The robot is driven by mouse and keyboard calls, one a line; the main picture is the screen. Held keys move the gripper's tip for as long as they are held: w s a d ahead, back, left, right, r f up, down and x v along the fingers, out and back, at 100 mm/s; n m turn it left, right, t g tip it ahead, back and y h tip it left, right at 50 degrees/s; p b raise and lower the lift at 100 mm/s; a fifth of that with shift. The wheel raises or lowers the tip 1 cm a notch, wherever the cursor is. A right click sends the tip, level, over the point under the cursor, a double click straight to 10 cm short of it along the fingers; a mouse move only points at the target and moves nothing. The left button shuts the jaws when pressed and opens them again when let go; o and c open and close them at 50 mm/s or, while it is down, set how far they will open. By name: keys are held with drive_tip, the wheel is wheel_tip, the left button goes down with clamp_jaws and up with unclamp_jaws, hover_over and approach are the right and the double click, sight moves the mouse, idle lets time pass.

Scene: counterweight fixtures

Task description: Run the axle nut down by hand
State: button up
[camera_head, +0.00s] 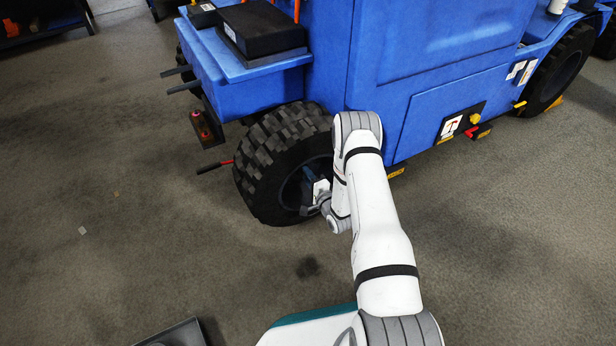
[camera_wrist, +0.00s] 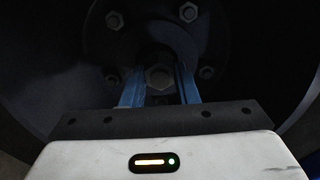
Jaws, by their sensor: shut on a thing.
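The axle nut (camera_wrist: 160,76) is a grey hex nut at the middle of the dark wheel hub (camera_wrist: 205,35) in the wrist view. My gripper (camera_wrist: 160,84) has its two blue fingers on either side of the nut, shut on it. The finger tips partly hide the nut's sides and thread. In the head view my gripper (camera_head: 312,190) reaches into the black treaded wheel (camera_head: 268,150); the nut is hidden there.
Several smaller hex nuts (camera_wrist: 114,20) ring the hub around my fingers. The blue vehicle body (camera_head: 385,65) rises right above the wheel. The grey floor (camera_head: 130,220) is mostly clear at left.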

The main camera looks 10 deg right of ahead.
drive_tip(key=shift+c, duration=0.2)
drive_tip(key=o, duration=1)
drive_tip(key=p+v, duration=0.3)
drive_tip(key=v, duration=0.5)
